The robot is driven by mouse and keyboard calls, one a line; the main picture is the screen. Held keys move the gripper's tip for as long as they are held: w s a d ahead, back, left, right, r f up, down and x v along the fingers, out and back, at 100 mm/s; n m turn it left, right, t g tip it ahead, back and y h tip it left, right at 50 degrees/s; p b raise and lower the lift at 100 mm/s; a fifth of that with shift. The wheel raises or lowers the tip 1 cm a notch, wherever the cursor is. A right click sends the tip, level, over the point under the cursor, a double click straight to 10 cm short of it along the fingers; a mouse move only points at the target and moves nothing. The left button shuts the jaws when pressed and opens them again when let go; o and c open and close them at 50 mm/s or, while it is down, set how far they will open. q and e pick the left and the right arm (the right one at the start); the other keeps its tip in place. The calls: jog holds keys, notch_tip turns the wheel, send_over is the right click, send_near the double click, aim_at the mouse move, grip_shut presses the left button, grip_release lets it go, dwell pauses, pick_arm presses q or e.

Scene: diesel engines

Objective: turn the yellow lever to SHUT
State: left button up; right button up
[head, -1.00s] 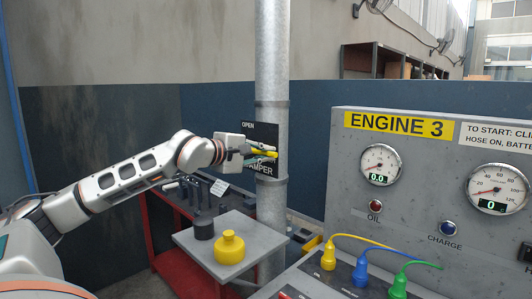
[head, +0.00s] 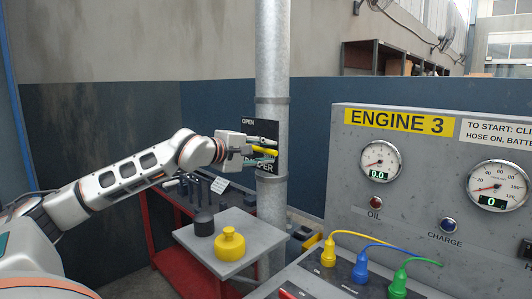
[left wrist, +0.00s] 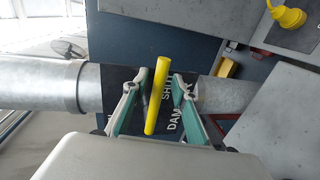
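The yellow lever (head: 264,152) is on a black damper plate (head: 262,129) fixed to the grey vertical pipe. It lies crosswise to the pipe, and in the left wrist view the lever (left wrist: 157,94) is beside the word SHUT. OPEN is printed at the plate's top left. My left gripper (head: 264,151) is at the plate with its fingers apart, one above and one below the lever. In the left wrist view, gaps show between the lever and both fingertips of the gripper (left wrist: 161,76). The lever's pivot is hidden. My right gripper is out of view.
A grey shelf with a yellow bottle-shaped item (head: 230,244) and a dark cylinder (head: 203,224) is below my left arm. The Engine 3 panel (head: 350,160) stands to the right, with yellow, blue and green plugs (head: 360,268) before it. A red bench (head: 185,270) is behind the shelf.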

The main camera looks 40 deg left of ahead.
pick_arm(q)
jog(key=shift+s, duration=0.1)
jog(key=shift+v, duration=2)
send_near(264, 151)
jog(key=shift+s+a, duration=0.1)
jog(key=shift+s, duration=0.5)
